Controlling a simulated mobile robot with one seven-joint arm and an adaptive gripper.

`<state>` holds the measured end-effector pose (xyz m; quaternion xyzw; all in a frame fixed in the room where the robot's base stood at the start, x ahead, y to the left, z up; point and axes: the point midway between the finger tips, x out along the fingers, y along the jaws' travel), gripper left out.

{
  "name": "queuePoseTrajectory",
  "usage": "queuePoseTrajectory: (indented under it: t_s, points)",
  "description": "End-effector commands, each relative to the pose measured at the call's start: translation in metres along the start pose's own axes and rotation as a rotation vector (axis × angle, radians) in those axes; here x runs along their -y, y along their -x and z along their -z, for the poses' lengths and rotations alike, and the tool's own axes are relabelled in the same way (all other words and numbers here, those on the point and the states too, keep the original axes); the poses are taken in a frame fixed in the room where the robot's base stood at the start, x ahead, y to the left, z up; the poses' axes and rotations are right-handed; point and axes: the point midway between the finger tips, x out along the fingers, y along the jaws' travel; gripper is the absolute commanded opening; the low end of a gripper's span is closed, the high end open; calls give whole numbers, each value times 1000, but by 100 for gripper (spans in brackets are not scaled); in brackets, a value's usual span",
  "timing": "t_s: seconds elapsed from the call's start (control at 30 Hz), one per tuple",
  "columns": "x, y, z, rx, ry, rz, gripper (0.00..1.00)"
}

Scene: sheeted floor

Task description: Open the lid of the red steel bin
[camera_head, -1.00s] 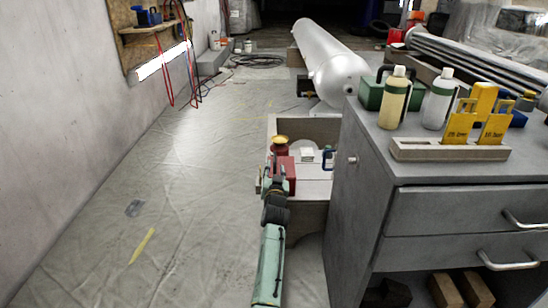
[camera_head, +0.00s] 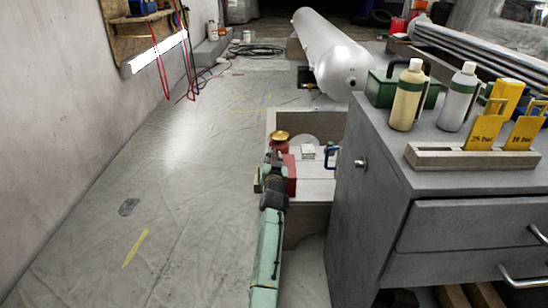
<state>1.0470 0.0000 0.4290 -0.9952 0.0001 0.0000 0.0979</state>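A red object (camera_head: 291,172), the only thing here that could be the red steel bin, stands in or behind a low grey open-fronted unit. My arm covers its left side, so its lid cannot be made out. A round brass-coloured piece (camera_head: 279,135) sits on a red body just behind it. My green arm reaches up from the bottom of the picture. My gripper (camera_head: 273,159) is at its far end, beside the red object's left edge. Whether they touch, and whether the fingers are apart, cannot be told at this size.
A grey drawer cabinet (camera_head: 450,237) stands close on the right, carrying bottles (camera_head: 408,97) and a rack of yellow tags (camera_head: 480,156). A blue-handled item (camera_head: 332,157) and a small white block (camera_head: 308,152) lie near the red object.

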Motion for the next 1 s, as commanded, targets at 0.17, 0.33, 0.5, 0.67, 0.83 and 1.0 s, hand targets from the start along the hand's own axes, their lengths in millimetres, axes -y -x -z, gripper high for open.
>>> queuePoseTrajectory:
  t_s: [0.17,0.33,0.5,0.67,0.83,1.0]
  points:
    - [0,0,0,0,0,0,6]
    - [0,0,0,0,0,0,0]
    - [0,0,0,0,0,0,0]
    - [0,0,0,0,0,0,0]
    - [0,0,0,0,0,1,0]
    - [0,0,1,0,-6,1,0]
